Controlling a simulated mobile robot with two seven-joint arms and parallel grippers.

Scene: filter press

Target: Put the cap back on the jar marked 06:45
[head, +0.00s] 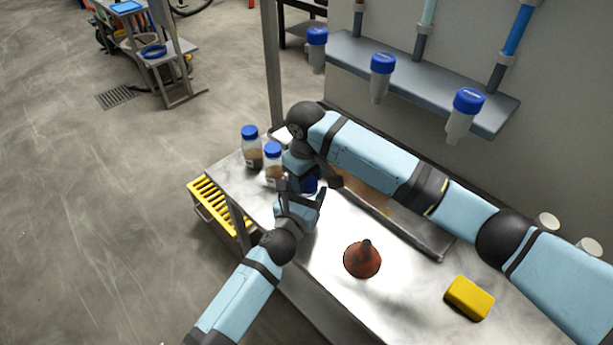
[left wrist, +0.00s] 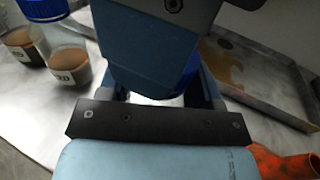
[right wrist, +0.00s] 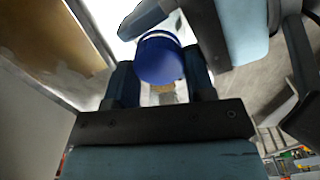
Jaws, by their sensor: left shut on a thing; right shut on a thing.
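My right gripper (right wrist: 160,85) is shut on a blue cap (right wrist: 160,58), seen between its fingers. The cap also shows in the head view (head: 310,184). My left gripper (head: 300,203) is shut just below and beside it, close to the right gripper. What it grips is mostly hidden, apparently a jar; a small tan and pale piece (right wrist: 165,95) shows by the cap in the right wrist view. I cannot tell whether cap and jar touch, nor read a 06:45 mark. Two capped jars with brown contents, one (head: 251,152) behind the other (head: 273,170), stand left of the grippers.
A red-brown funnel (head: 362,260) and a yellow sponge (head: 467,298) sit on the steel bench (head: 325,285). A shallow tray (head: 400,231) lies beneath my right arm. Blue-capped vessels (head: 382,70) hang along the wall shelf. A yellow rack (head: 212,205) is at the bench's left end.

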